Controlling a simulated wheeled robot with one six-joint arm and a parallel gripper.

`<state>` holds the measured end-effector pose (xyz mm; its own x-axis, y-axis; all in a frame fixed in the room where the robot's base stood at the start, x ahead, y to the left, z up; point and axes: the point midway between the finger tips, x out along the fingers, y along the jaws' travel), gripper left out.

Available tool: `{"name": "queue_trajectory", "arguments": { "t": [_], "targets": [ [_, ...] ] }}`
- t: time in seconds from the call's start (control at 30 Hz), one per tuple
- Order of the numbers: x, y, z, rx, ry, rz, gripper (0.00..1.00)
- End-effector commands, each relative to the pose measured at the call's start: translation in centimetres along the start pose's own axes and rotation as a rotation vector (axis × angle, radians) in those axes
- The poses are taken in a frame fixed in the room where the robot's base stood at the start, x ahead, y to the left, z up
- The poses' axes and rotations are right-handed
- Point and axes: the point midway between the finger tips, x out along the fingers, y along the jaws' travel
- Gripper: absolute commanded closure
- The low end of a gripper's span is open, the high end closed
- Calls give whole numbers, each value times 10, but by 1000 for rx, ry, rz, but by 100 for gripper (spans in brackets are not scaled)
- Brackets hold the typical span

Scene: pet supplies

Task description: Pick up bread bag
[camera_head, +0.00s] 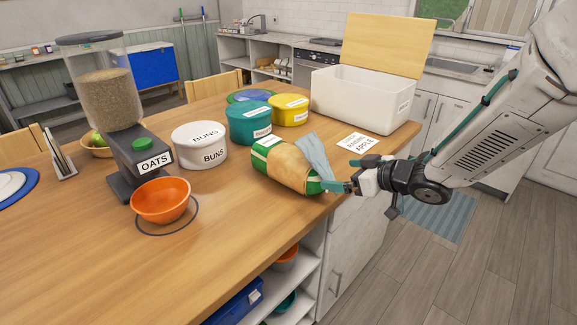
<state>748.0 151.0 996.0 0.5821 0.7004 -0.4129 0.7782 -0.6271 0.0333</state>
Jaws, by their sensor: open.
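The bread bag (286,166), tan in the middle with green ends and a white label, lies on its side on the wooden table (80,265), near the right edge. My gripper (345,175) reaches in from the right, at the bag's right end. Its jaws are open. One teal finger overlaps the green end in the picture. I cannot tell whether it touches the bag.
An orange bowl (160,199) sits under the oats dispenser (110,110). An open white box (352,100) stands at the back right.

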Motion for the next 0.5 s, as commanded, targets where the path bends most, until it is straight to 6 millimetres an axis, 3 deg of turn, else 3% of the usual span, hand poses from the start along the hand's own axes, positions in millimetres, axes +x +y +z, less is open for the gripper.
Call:
{"name": "queue_trajectory", "arguments": {
  "t": [0.17,0.5],
  "targets": [
    [16,-14,2,7,34,-73,0],
    [50,-15,-3,7,34,-71,0]
  ]
}}
